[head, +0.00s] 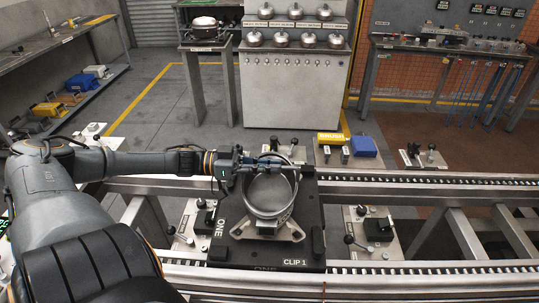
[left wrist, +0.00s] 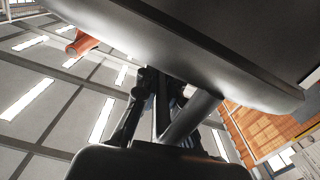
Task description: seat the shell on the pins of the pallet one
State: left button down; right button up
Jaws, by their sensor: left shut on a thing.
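The shell (head: 270,195) is a round grey metal cup with its open mouth up, over the middle of the black pallet one (head: 235,254) in the head view. My left gripper (head: 254,165) reaches in from the left and is shut on the far rim of the shell. A metal foot bracket (head: 268,229) with spread feet shows below the shell. The pins are hidden, and I cannot tell whether the shell touches them. In the left wrist view a large grey surface fills the top, too close to make out clearly. My right gripper is not in view.
The pallet sits on a roller conveyor (head: 420,187), with clamp levers (head: 370,224) beside it. A grey cabinet (head: 295,95) with several metal domes stands further back. The floor between is clear.

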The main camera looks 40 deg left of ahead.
pick_arm(q)
jog(key=shift+f+b, duration=0.95)
jog(key=shift+f, duration=0.05)
jog(key=c, duration=1.4)
grip_release()
jog(key=shift+o, duration=0.2)
jog(key=shift+s+f, duration=0.15)
jog(key=shift+f, duration=0.2)
jog(key=v, duration=1.1)
jog(key=shift+s+a+r, duration=0.2)
jog(key=shift+a+r, duration=0.05)
jog(key=shift+a, duration=0.1)
